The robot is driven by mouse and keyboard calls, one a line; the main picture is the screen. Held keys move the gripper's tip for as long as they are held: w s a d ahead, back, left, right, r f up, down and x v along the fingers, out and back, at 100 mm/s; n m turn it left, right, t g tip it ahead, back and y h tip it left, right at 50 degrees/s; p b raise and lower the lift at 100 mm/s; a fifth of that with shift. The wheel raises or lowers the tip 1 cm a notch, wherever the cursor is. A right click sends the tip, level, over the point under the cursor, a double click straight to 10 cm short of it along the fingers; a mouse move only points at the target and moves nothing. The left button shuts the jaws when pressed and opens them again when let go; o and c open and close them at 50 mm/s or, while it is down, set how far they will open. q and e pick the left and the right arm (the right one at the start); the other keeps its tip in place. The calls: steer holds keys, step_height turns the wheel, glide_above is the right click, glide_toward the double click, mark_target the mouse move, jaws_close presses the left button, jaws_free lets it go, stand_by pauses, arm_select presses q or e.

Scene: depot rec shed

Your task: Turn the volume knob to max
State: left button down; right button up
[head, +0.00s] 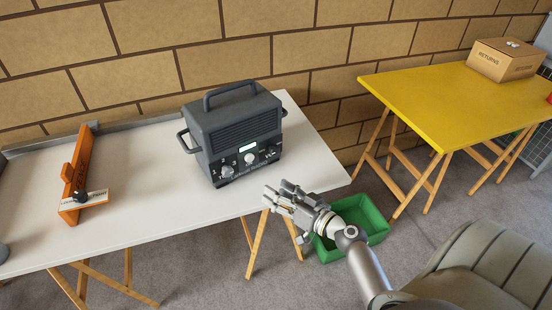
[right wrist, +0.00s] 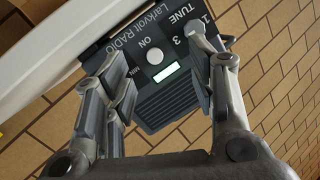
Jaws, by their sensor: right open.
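A dark grey radio (head: 232,130) with a top handle stands upright on the white table. Its front has a small lit display (head: 248,147), a pale round button (head: 249,158) and a larger knob (head: 227,171) at the left. The right end of its front is small and hard to read. In the right wrist view the radio (right wrist: 165,105) appears turned over, with "TUNE", "ON" and "MIN" lettering. The fingers cover the area beside "MIN", so the volume knob is mostly hidden there. My right gripper (head: 285,193) is open and empty, in front of the radio. My left gripper is not in view.
The white table (head: 140,225) has an orange stand (head: 74,170) with a black knob (head: 80,196) at left. A green bin (head: 365,212) is on the floor. A yellow table (head: 430,95) holds a "RETURNS" box (head: 503,62). A brick wall stands behind.

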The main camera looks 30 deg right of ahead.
mark_target(276, 152)
steer(key=d+m+h, duration=0.1)
steer(key=d, duration=0.1)
steer(key=d+m+t+h, duration=0.1)
steer(key=d, duration=0.2)
steer(key=w+d+r+m+h, duration=0.1)
steer(key=d, duration=0.1)
steer(key=shift+w+d+r+t+h, duration=0.1)
steer(key=shift+d+t+h, duration=0.2)
steer(key=shift+t, duration=0.1)
steer(key=shift+d+r+m, duration=0.1)
steer(key=shift+r+m, duration=0.05)
steer(key=shift+m, duration=0.15)
steer(key=shift+w+r, duration=0.1)
steer(key=shift+w, duration=0.25)
steer(key=w+p, duration=0.2)
steer(key=w, duration=0.8)
steer(key=shift+p, duration=0.35)
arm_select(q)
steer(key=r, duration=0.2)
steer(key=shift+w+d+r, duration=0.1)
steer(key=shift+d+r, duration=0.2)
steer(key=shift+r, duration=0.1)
arm_select(e)
steer(key=c, duration=1)
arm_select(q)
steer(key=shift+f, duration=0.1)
arm_select(e)
steer(key=shift+f, duration=0.2)
